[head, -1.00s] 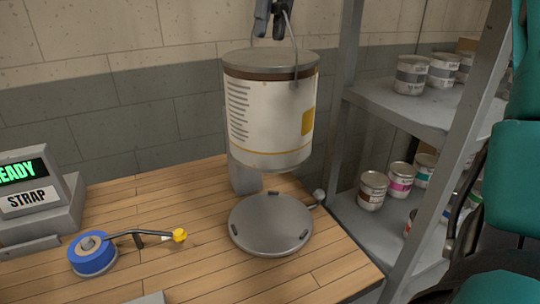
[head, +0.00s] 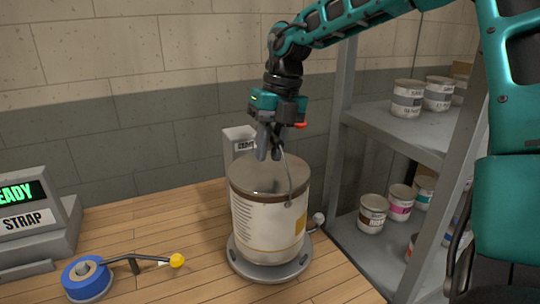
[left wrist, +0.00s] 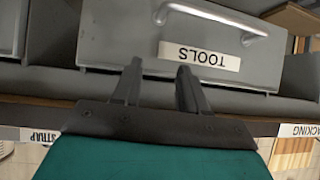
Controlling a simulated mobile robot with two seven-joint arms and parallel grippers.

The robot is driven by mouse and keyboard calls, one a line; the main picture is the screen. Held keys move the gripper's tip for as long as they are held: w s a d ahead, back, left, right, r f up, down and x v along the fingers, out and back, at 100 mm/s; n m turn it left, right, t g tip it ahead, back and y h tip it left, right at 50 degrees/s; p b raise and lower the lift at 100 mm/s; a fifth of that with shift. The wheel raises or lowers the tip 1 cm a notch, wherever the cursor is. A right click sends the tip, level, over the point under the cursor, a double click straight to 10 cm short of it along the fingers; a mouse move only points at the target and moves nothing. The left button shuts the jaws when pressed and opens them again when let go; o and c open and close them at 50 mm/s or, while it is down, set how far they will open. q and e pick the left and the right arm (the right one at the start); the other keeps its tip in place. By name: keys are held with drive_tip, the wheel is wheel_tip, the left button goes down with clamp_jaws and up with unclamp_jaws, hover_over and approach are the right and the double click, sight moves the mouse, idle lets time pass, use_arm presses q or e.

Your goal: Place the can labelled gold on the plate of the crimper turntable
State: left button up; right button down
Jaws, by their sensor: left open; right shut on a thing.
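A large white can (head: 268,220) with a brown top band, a yellow patch and a grey lid stands upright in the head view. It is over the round grey turntable plate (head: 243,266), and its base appears to be on the plate. The word on its label cannot be read. My right gripper (head: 268,157) is above the lid, shut on the can's wire handle (head: 288,165). My left gripper (left wrist: 158,80) shows in the left wrist view, open and empty, in front of a grey drawer labelled TOOLS (left wrist: 200,57).
A metal shelf (head: 390,130) with several small cans stands right of the wooden bench (head: 150,225). A blue tape roll (head: 86,278) with a yellow-knobbed lever (head: 177,261) and a READY/STRAP display (head: 30,215) are at the left. Bench between lever and turntable is clear.

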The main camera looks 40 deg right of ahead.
drive_tip(key=shift+f, duration=1)
drive_tip(key=shift+f, duration=0.15)
drive_tip(key=c, duration=1)
unclamp_jaws()
drive_tip(key=shift+o, duration=0.2)
wheel_tip(320, 180, up, 12)
drive_tip(key=d, duration=0.2)
drive_tip(key=shift+s+d, duration=0.15)
drive_tip(key=shift+s, duration=0.2)
drive_tip(key=shift+s, duration=0.1)
